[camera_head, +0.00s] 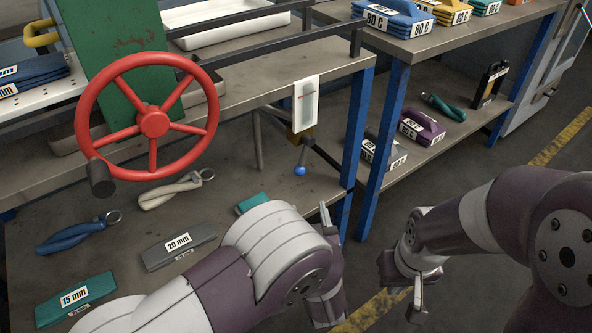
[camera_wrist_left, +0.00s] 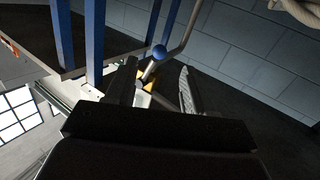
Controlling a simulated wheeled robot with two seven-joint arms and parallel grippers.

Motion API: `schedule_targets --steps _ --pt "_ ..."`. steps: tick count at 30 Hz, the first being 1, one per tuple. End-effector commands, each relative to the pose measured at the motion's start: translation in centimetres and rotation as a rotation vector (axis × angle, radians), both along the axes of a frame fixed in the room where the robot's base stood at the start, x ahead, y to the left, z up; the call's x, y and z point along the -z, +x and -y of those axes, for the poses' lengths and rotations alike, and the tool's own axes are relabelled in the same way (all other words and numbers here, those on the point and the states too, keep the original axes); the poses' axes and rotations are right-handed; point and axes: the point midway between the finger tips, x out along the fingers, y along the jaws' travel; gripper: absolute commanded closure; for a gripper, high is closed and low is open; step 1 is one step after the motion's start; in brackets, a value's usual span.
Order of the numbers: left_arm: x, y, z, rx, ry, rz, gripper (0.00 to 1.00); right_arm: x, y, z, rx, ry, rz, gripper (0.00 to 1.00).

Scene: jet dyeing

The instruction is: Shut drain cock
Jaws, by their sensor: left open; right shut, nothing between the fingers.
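The drain cock has a brass body (camera_head: 301,134) under the bench edge and a short lever ending in a blue ball (camera_head: 299,170) that hangs downward. In the left wrist view the blue ball (camera_wrist_left: 158,52) shows beyond my fingers, roughly between them in the picture. My left gripper (camera_head: 334,222) is open and empty, lower and to the right of the ball in the head view, apart from it. It is partly hidden by my own forearm. Its open fingers also show in the left wrist view (camera_wrist_left: 158,88). My right gripper (camera_head: 416,298) is shut and empty, well to the right.
A red handwheel (camera_head: 154,122) stands left of the cock, and a white tag (camera_head: 306,102) hangs above it. A blue bench leg (camera_head: 356,130) stands to its right. Tools and labelled blocks, including a grey one (camera_head: 180,246), lie on the lower shelf.

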Motion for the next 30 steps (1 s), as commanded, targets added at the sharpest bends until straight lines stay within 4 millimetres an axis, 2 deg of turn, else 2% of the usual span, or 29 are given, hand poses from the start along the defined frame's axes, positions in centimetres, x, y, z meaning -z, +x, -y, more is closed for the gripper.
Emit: schedule_targets --steps 2,5,12,18,22,29,30 --pt "-0.8 0.2 -0.4 -0.017 0.012 0.045 0.47 0.2 0.0 0.0 0.000 0.000 -0.001 1.00" --pt "-0.9 1.4 -0.7 -0.022 0.013 0.058 0.47 1.0 0.0 0.0 0.000 0.000 -0.001 1.00" --pt "-0.5 7.4 -1.6 -0.021 0.012 0.056 0.47 3.8 -0.1 0.0 0.000 0.000 -0.002 1.00" --pt "-0.7 11.3 -2.0 -0.018 0.014 0.054 0.47 5.3 -0.1 0.0 0.000 0.000 -0.002 1.00" --pt "-1.0 12.4 -2.2 -0.016 0.016 0.053 0.47 5.6 -0.1 0.0 0.000 0.000 -0.002 1.00" --pt "-1.1 12.6 -2.2 -0.015 0.016 0.053 0.47 5.5 -0.1 0.0 0.000 0.000 -0.002 1.00" --pt "-1.1 12.6 -2.2 -0.015 0.016 0.053 0.50 5.5 -0.1 0.0 0.000 0.000 -0.002 1.00"
